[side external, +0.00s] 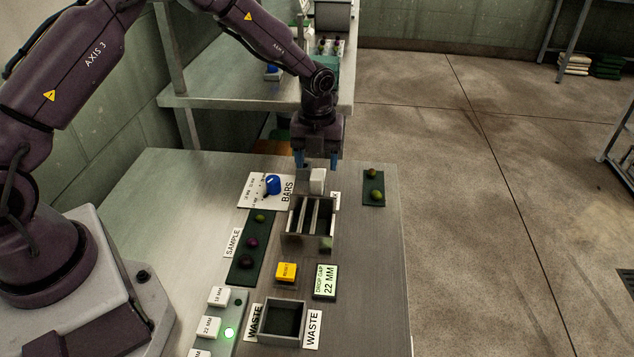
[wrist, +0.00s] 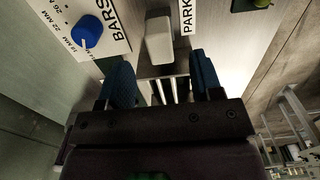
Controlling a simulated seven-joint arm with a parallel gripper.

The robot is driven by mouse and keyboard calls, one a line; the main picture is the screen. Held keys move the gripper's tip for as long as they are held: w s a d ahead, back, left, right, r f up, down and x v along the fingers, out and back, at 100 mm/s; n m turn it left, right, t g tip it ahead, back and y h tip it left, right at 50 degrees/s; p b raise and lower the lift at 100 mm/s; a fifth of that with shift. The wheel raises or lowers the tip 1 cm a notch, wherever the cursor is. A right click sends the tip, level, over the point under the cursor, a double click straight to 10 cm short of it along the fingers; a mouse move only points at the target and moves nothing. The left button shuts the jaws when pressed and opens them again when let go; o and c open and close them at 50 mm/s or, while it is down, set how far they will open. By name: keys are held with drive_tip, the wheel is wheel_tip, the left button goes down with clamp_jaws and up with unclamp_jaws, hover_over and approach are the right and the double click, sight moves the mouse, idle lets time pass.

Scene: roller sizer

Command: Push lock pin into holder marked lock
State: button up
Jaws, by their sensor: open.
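My gripper (side external: 317,164) is open, with its blue fingers pointing down over the back end of the bar box. In the wrist view its two blue fingers (wrist: 163,80) are apart, with nothing held between them. A pale upright block (side external: 317,180) stands just below the fingers; it also shows ahead of them in the wrist view (wrist: 158,38), beside a label reading PARK (wrist: 187,15). I cannot tell whether this block is the lock pin. I cannot read a label saying LOCK in either view, and the holder cannot be made out.
The bar box (side external: 296,238) has several slots. A blue knob (side external: 273,184) sits on the BARS plate. A green SAMPLE strip (side external: 245,262), yellow button (side external: 286,271), 22 MM display (side external: 325,281) and WASTE bin (side external: 299,307) stand nearer. A green tray (side external: 374,191) lies right.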

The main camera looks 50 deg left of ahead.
sight(317, 174)
drive_tip(key=shift+f, duration=2.95)
drive_tip(key=c, duration=1)
